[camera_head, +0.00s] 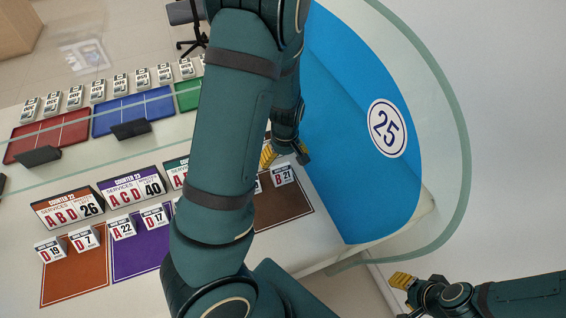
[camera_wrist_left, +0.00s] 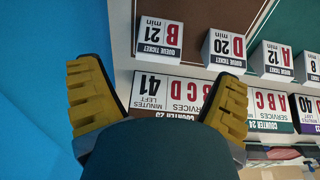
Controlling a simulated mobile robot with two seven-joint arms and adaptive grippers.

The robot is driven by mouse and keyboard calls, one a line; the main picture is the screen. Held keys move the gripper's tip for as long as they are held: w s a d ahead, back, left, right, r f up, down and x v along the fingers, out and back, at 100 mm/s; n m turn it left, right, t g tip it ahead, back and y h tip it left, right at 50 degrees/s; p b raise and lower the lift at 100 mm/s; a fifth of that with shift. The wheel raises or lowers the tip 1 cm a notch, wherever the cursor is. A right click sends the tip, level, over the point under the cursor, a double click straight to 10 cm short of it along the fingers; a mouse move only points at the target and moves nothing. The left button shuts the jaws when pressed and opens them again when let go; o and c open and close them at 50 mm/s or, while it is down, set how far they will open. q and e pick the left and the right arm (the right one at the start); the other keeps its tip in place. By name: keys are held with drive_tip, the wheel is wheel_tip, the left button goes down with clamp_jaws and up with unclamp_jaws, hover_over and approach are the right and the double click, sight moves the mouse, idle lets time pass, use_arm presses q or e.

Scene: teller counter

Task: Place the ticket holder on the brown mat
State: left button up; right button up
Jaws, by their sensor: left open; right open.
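The brown mat (camera_head: 288,208) lies on the counter, partly hidden behind my arm; part of it also shows at the top of the left wrist view (camera_wrist_left: 200,12). My right gripper (camera_head: 404,287) is open and empty at the lower right, away from the counter.
A counter sign reading 41 (camera_wrist_left: 165,97) lies in view between my left fingers. Orange (camera_head: 75,280) and purple (camera_head: 140,258) mats with holders and signs are to the left. A blue panel marked 25 (camera_head: 365,150) and a glass edge (camera_head: 462,150) bound the right.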

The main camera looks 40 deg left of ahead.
use_arm(q)
drive_tip(key=shift+r, duration=1.05)
drive_tip(key=shift+s+d+f, duration=0.1)
